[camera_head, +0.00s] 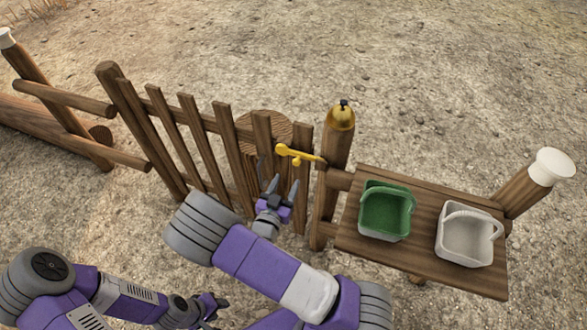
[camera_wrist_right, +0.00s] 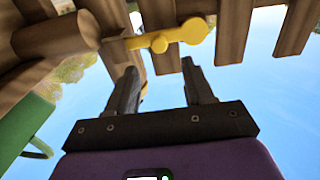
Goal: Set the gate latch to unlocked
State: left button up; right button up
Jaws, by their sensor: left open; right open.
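The yellow gate latch (camera_head: 304,156) lies nearly level across the gap between the wooden gate (camera_head: 233,150) and the post (camera_head: 328,190). Its round end is on the gate side and its thin end reaches the post. In the right wrist view the latch (camera_wrist_right: 180,37) shows its large disc, a smaller knob and the bar running left. My right gripper (camera_head: 272,183) is open and empty, just in front of and below the latch, apart from it. Its fingers (camera_wrist_right: 160,68) point up toward the latch. My left gripper (camera_head: 216,302) is low at the bottom, open, away from the gate.
A round wooden stump top (camera_head: 266,122) shows behind the gate. Rail fencing (camera_head: 65,97) runs left.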

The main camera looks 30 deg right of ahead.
aim_at(295, 164)
jog(key=b+x, duration=0.1)
jog(key=x, duration=0.6)
jog(key=shift+c, duration=0.4)
grip_shut()
